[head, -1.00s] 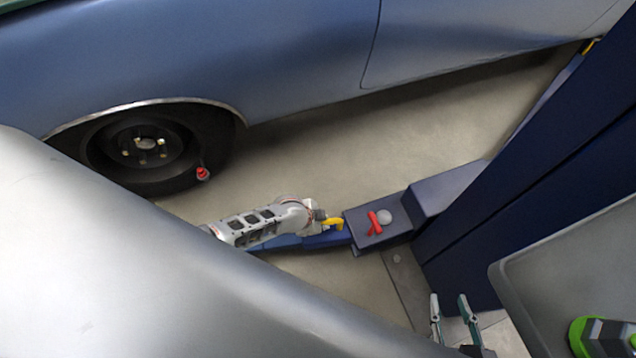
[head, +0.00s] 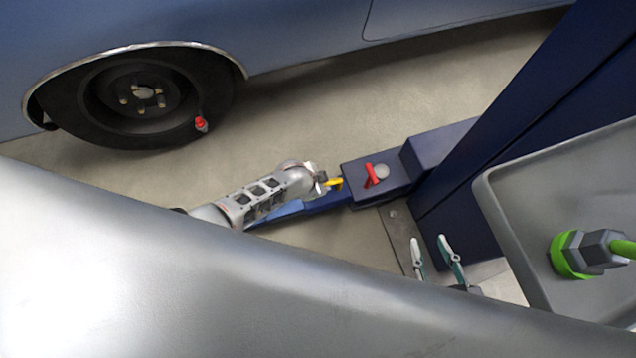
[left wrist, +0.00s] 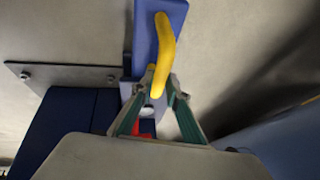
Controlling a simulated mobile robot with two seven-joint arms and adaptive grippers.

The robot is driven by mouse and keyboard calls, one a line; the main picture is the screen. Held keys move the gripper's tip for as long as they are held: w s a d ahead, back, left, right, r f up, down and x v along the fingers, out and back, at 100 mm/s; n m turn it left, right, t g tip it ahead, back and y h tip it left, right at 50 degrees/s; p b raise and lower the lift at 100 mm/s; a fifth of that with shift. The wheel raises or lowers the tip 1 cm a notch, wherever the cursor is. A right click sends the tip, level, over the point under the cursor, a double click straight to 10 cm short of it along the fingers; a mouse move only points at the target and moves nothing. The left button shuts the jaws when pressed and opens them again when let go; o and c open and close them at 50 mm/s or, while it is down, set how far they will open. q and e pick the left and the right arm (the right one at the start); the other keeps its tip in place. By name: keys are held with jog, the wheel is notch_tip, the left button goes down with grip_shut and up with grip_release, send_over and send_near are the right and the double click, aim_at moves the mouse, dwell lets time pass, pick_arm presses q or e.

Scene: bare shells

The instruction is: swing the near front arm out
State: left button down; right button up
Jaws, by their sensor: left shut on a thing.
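The near front arm (head: 289,208) is a blue beam running left from a dark blue pivot block (head: 375,178) at the post's foot. A yellow handle (head: 334,184) stands on it; the handle also shows in the left wrist view (left wrist: 163,50). My left gripper (head: 325,183) is shut on the handle, with its fingers on both sides of the handle's lower end in the wrist view. A red lever (head: 371,175) and a round grey pin sit on the block. My right gripper (head: 429,240) is open and empty at the lower middle, near the post's base plate.
The blue car (head: 300,30) with its front wheel (head: 143,95) stands beyond the arm. The dark blue post (head: 500,130) rises at right. A grey tray (head: 497,215) holds a green-and-grey item (head: 590,252). Bare floor lies between arm and car.

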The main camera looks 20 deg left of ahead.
pick_arm(q)
jog(key=shift+s+d+f, duration=0.2)
jog(key=shift+s+d, duration=0.15)
jog(key=shift+s, duration=0.05)
jog(key=c, duration=2)
grip_release()
jog(key=shift+o, duration=0.2)
jog(key=shift+w+r, duration=0.1)
jog(key=shift+w+a+r, duration=0.1)
jog(key=shift+a+r, duration=0.05)
notch_tip(320, 180, up, 10)
